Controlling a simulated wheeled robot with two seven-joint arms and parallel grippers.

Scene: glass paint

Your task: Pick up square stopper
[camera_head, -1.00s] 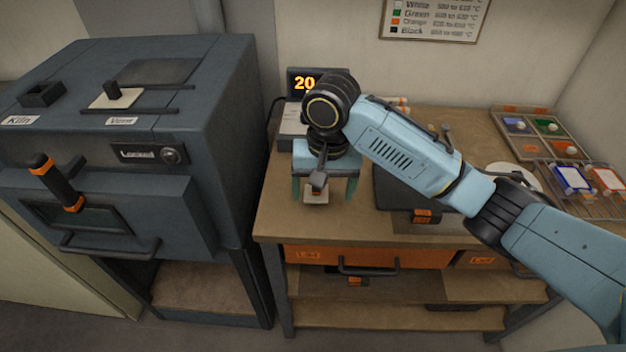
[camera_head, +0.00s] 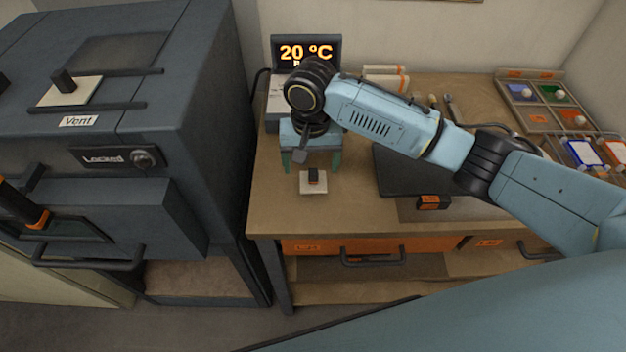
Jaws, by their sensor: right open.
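A square stopper, a pale flat plate with a small dark knob (camera_head: 313,182), lies on the left part of the wooden bench (camera_head: 275,205). My right gripper (camera_head: 310,163) points down just behind it, with its teal fingers spread apart and empty. The gripper is a little above and behind the stopper and does not hold it. A similar pale plate with a dark knob (camera_head: 68,90) sits on top of the kiln, by the Vent label. My left gripper is not in view.
The dark kiln (camera_head: 215,110) stands left of the bench, its panel reading Locked. A display (camera_head: 306,52) shows 20 °C behind my gripper. A dark flat box (camera_head: 405,175) lies right of the stopper. Paint trays (camera_head: 545,92) are at the right. The bench's front left is clear.

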